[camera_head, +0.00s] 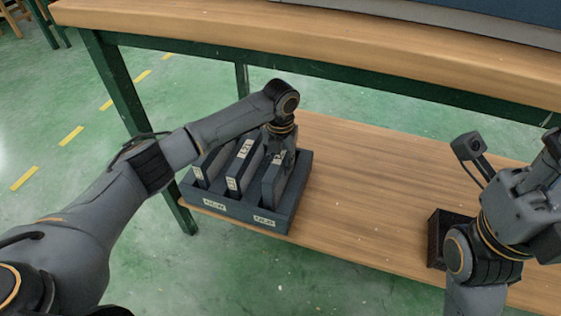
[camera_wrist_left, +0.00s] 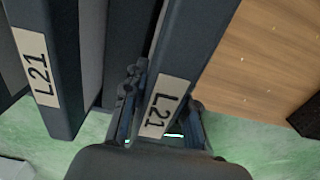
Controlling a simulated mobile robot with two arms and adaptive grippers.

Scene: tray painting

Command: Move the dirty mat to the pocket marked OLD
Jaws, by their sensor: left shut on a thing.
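A dark grey rack (camera_head: 234,210) stands on the lower wooden shelf. Its front bears two pale labels; the left looks like NEW and the right like OLD, though small and blurred. Several dark slabs stand upright in it. My left gripper (camera_head: 280,150) points down at the right-hand slab, the mat (camera_head: 271,186), above the right label.
Another L21 slab (camera_wrist_left: 48,80) stands to the left in the wrist view. A black crate (camera_head: 436,238) sits on the shelf beside my right arm, whose fingers I cannot make out. The tabletop (camera_head: 330,35) overhangs the shelf. The shelf (camera_head: 370,185) between rack and crate is clear.

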